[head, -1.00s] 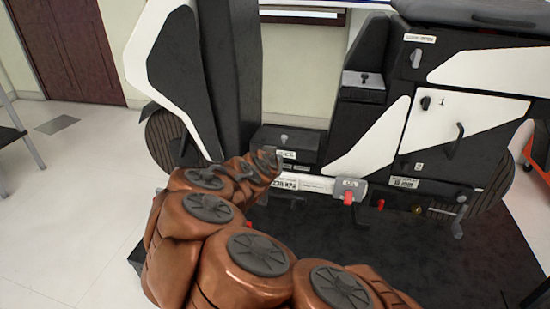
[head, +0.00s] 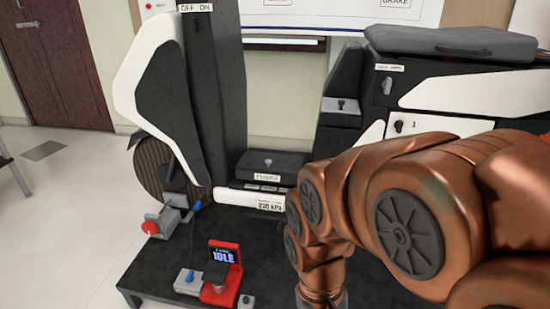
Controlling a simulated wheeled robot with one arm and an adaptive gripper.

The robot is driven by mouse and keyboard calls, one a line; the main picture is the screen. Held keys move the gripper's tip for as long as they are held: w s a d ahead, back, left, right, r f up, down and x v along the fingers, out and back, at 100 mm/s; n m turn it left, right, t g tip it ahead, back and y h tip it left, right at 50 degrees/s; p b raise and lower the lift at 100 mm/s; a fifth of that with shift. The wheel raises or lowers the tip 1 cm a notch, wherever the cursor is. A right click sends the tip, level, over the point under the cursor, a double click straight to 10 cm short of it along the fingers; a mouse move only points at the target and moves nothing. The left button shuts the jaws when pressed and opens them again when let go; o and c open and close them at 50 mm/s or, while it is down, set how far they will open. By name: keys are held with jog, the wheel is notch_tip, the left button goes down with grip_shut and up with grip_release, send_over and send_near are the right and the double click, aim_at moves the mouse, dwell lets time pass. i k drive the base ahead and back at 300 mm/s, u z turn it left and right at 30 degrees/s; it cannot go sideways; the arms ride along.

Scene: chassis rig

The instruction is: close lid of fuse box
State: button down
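The fuse box (head: 270,168) is a low black box with a FUSES label on its front, at the foot of the tall black column in the head view. Its dark lid with a small grey knob lies flat on top and looks shut; a thin gap cannot be ruled out. My copper arm comes in from the right and bends down to the right of the box. The fingers of my gripper are not visible; the arm's end runs off the bottom edge. Nothing of mine visibly touches the lid.
A red unit with an IDLE display (head: 224,258) stands on the dark platform at front centre. A grey clamp-like device with a red knob (head: 165,222) is at left. A white bar with a pressure label (head: 250,199) runs below the box. My arm hides the right side.

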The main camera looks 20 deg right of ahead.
aim_at(265, 167)
jog(key=z, duration=0.3)
jog(key=k, duration=0.2)
jog(key=u, duration=1)
jog(key=i, duration=0.9)
